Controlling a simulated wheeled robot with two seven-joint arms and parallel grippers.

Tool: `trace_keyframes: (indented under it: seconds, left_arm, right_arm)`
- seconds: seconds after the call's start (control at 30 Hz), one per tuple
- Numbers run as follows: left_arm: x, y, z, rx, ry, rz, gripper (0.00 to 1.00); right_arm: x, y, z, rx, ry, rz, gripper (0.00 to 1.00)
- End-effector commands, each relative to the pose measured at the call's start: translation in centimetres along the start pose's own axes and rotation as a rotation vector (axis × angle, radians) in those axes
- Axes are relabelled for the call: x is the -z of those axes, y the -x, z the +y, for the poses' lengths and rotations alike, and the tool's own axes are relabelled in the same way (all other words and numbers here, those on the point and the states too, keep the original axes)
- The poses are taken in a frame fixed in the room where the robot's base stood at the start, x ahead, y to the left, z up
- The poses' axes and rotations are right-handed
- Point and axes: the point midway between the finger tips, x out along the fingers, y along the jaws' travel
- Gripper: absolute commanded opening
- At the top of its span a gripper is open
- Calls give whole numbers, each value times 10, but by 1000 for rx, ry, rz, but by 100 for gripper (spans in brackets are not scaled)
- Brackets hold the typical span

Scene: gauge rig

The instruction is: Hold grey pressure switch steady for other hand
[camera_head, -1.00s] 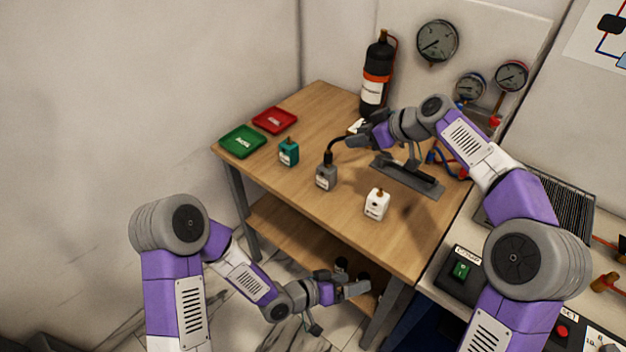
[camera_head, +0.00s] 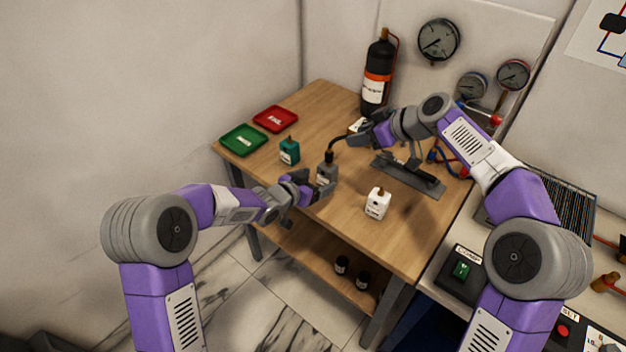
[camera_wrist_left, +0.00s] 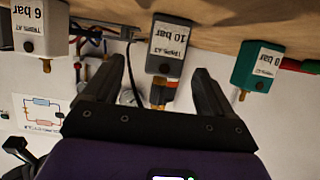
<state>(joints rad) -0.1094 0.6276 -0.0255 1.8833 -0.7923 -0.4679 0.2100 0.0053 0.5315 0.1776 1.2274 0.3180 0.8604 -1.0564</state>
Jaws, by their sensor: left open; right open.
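The grey pressure switch (camera_head: 327,174) stands upright on the wooden bench. A black fitting and a curved black hose (camera_head: 339,141) rise from its top. In the left wrist view, which is upside down, the switch (camera_wrist_left: 168,45) bears a "10 bar" label. My left gripper (camera_head: 313,186) is open close in front of the switch. In the left wrist view its fingers (camera_wrist_left: 158,78) lie to either side of the switch's line, with no grip on it. My right gripper (camera_head: 361,138) is open near the hose's far end; its fingertips are hard to make out.
A teal switch (camera_head: 289,151) stands to the left and a white switch (camera_head: 377,203) to the right. Green (camera_head: 243,152) and red (camera_head: 275,131) trays lie at the bench's left. A dark grey fixture (camera_head: 420,184) and a black cylinder (camera_head: 376,75) are farther back.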

Motion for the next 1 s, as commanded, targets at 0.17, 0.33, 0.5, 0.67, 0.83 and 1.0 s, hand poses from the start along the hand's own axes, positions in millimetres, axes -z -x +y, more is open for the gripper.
trace_keyframes:
  seconds: [0.17,0.33,0.5,0.67,0.83,1.0]
  left_arm:
    - [1,-12,-8,20,-4,-9,85]
    - [0,-38,-8,18,-4,-10,85]
    - [0,-61,-8,18,-3,-9,85]
    - [0,-72,-8,19,-4,-8,85]
    - [0,-75,-8,19,-3,-9,85]
    - [0,-75,-8,18,-3,-8,84]
  right_arm:
    - [0,0,0,0,0,0,43]
    - [0,0,0,0,0,0,43]
    - [0,0,0,0,0,0,43]
    - [0,0,0,0,0,0,43]
    - [0,0,0,0,0,0,43]
    - [0,0,0,0,0,0,43]
